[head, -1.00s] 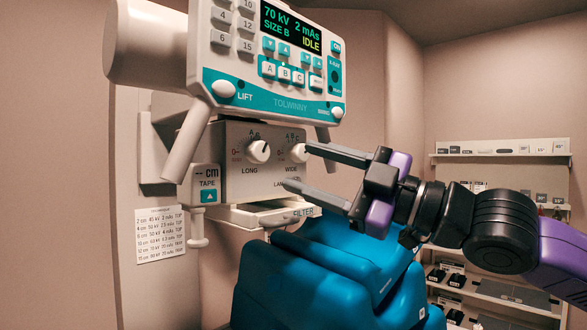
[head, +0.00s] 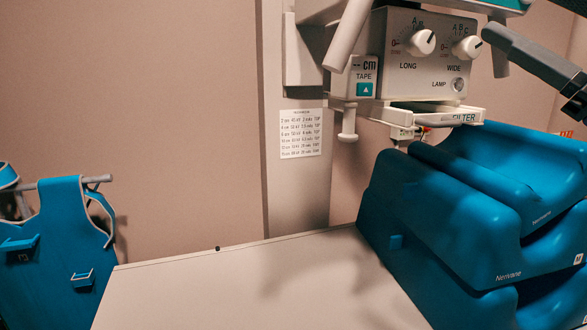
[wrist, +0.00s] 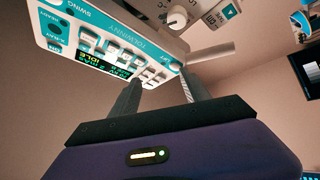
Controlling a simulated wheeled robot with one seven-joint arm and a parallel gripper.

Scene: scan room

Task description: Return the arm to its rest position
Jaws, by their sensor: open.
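My gripper (wrist: 160,92) is open, with its two grey fingers apart and nothing between them. In the wrist view it points up toward the white and teal control panel (wrist: 100,45), which shows upside down there. The rest of my arm is outside the head view.
Stacked blue cushions (head: 455,215) stand at the right below the filter tray (head: 435,114). A pale table top (head: 240,285) is clear at the front. A blue apron (head: 62,235) hangs on a rail at the left. A printed chart (head: 300,134) is on the column.

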